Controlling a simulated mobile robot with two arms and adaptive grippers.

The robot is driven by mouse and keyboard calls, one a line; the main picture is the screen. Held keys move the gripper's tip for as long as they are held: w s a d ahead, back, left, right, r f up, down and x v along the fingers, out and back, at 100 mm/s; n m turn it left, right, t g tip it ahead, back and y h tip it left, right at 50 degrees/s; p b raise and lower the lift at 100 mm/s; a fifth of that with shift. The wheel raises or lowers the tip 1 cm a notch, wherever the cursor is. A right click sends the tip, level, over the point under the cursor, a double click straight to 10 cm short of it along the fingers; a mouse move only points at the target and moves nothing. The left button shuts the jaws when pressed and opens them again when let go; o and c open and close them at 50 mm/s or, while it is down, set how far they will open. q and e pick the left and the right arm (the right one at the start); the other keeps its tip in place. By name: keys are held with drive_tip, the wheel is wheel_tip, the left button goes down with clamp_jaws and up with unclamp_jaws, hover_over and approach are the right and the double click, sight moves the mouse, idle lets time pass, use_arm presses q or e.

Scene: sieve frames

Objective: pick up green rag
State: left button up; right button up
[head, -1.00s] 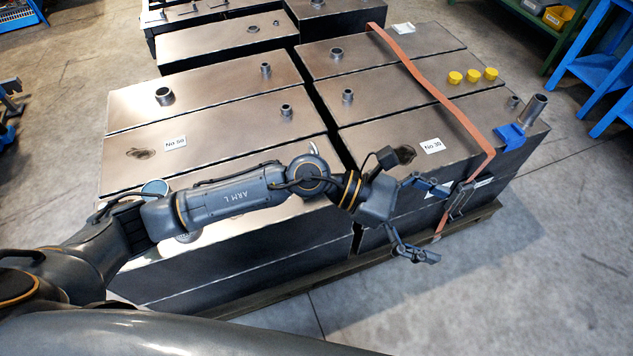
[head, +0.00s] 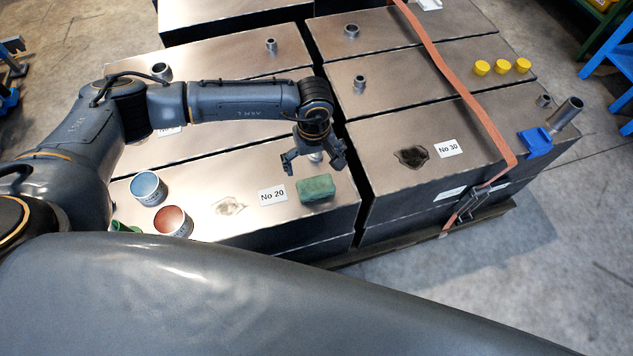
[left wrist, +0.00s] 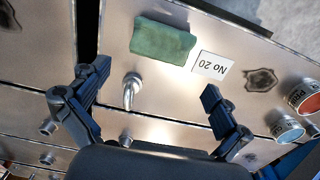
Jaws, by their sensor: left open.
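A green block-shaped piece (head: 316,189), which looks like the folded green rag, lies on the front metal tank beside the "No 20" label (head: 272,195). It also shows in the left wrist view (left wrist: 162,41), beyond the fingertips. My left gripper (head: 314,163) is open and empty, above the tank just behind the green piece and apart from it. In the left wrist view the open fingers (left wrist: 155,80) have a short metal pipe stub (left wrist: 131,90) between them. Another green thing (head: 124,227) shows partly at the left, mostly hidden by my body. My right gripper is not in view.
A blue-topped can (head: 148,187) and a red-topped can (head: 172,222) stand on the same tank at the left. Pipe stubs rise from the tanks, such as one (head: 360,82) at the back. An orange strap (head: 450,75) crosses the right tanks. Yellow caps (head: 502,66) lie behind it.

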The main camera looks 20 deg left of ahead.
sight(315, 184)
use_arm(q)
wheel_tip(315, 184, down, 3)
drive_tip(key=shift+r, duration=0.1)
drive_tip(key=shift+f, duration=0.45)
drive_tip(key=shift+d+f, duration=0.1)
drive_tip(key=shift+f, duration=0.1)
drive_tip(key=f, duration=0.1)
drive_tip(key=f+p, duration=0.1)
drive_tip(key=s+f, duration=0.1)
drive_tip(key=f, duration=0.1)
drive_tip(key=shift+d+f+p, duration=0.1)
drive_tip(key=shift+d+p, duration=0.15)
drive_tip(key=shift+p, duration=0.05)
drive_tip(key=shift+f, duration=0.35)
drive_tip(key=shift+w, duration=0.1)
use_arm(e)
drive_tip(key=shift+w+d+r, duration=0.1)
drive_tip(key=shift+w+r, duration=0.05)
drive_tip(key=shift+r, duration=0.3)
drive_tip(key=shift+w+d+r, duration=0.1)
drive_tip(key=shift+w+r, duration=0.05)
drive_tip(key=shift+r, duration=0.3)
use_arm(q)
drive_tip(key=shift+c, duration=0.4)
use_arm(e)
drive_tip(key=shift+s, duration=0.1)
use_arm(q)
drive_tip(key=c, duration=0.8)
